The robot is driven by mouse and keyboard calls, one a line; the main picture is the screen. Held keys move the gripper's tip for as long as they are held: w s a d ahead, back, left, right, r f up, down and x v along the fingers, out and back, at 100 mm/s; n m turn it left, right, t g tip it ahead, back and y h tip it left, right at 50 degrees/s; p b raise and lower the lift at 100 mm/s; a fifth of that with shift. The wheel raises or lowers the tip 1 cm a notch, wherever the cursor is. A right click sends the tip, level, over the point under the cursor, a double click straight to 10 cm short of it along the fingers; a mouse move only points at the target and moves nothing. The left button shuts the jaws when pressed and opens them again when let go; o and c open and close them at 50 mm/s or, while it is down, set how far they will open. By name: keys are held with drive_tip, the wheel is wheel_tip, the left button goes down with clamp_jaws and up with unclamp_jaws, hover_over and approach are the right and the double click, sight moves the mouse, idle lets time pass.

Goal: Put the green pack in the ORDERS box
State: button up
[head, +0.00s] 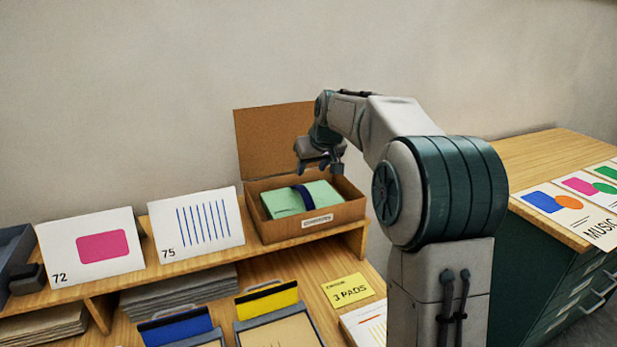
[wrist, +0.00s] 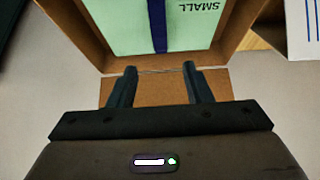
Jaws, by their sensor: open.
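A mint-green pack (head: 285,202) with a dark blue band lies inside an open brown cardboard box (head: 345,213) on the raised shelf. The box's front label (head: 317,221) is too small to read surely. The box's lid (head: 268,140) stands up at the back. In the wrist view the pack (wrist: 112,25) shows the word SMALL, and the box wall (wrist: 243,18) surrounds it. My gripper (head: 322,168) is open and empty, above the back part of the box. In the wrist view its fingers (wrist: 159,68) are apart, with nothing between them, away from the pack.
White cards numbered 72 (head: 98,248) and 75 (head: 197,225) stand left of the box. Below are blue (head: 177,328) and yellow (head: 267,301) folders and a yellow note (head: 348,290) reading 3 PADS. A green cabinet (head: 545,255) with a wooden top stands at right.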

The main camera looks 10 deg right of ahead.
drive_tip(key=s+f+g, duration=0.1)
drive_tip(key=s+f, duration=0.2)
drive_tip(key=s, duration=0.9)
drive_tip(key=s+f+m+g, duration=0.1)
drive_tip(key=s+f, duration=0.3)
drive_tip(key=s, duration=0.9)
drive_tip(key=s+a+f+m+g+h, duration=0.1)
drive_tip(key=s+f, duration=0.3)
drive_tip(key=s, duration=0.8)
drive_tip(key=shift+s+g, duration=0.3)
drive_tip(key=shift+s, duration=0.05)
